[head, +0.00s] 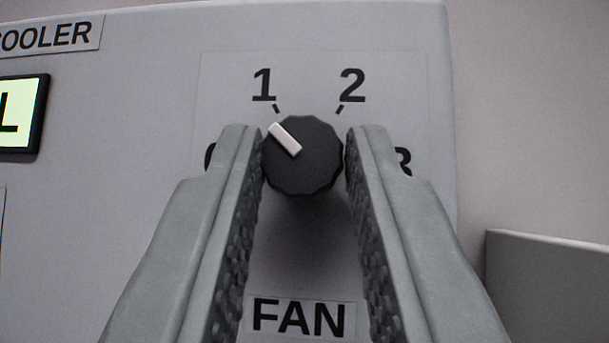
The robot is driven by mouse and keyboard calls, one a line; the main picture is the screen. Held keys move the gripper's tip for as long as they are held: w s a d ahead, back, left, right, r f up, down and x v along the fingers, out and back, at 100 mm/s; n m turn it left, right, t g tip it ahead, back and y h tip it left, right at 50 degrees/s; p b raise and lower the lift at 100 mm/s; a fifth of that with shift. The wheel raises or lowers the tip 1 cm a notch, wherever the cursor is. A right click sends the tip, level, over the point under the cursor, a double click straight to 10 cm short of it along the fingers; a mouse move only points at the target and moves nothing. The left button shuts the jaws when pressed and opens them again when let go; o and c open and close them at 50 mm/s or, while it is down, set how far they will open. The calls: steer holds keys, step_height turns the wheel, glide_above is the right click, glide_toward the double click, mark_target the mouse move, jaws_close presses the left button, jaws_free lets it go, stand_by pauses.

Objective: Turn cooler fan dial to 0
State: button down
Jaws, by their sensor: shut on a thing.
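The fan dial (305,172) is a round, black, ridged knob with a white pointer, in the middle of the head view. Its pointer aims up and left, between the 1 tick and the 0 position, closer to the 1 tick. The 1 and 2 above the dial are in clear view. My gripper (304,150) is shut on the dial, with one grey finger against each side.
The dial sits on a grey cooler panel (130,230) with a FAN label (300,317) below it. A COOLER label (50,37) and a lit display (20,114) are at the left. A grey box-like edge (545,285) stands at lower right.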

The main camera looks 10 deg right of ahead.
steer(key=shift+s+d+r+n+g+y, duration=0.1)
steer(key=shift+n+g+y, duration=0.05)
steer(key=shift+n+y, duration=1.3)
steer(key=shift+d+n+g+y, duration=0.1)
steer(key=shift+n+g+y, duration=0.05)
steer(key=shift+n+y, duration=1.25)
steer(key=c, duration=1.2)
jaws_free()
steer(key=shift+r, duration=0.1)
step_height(320, 180, up, 10)
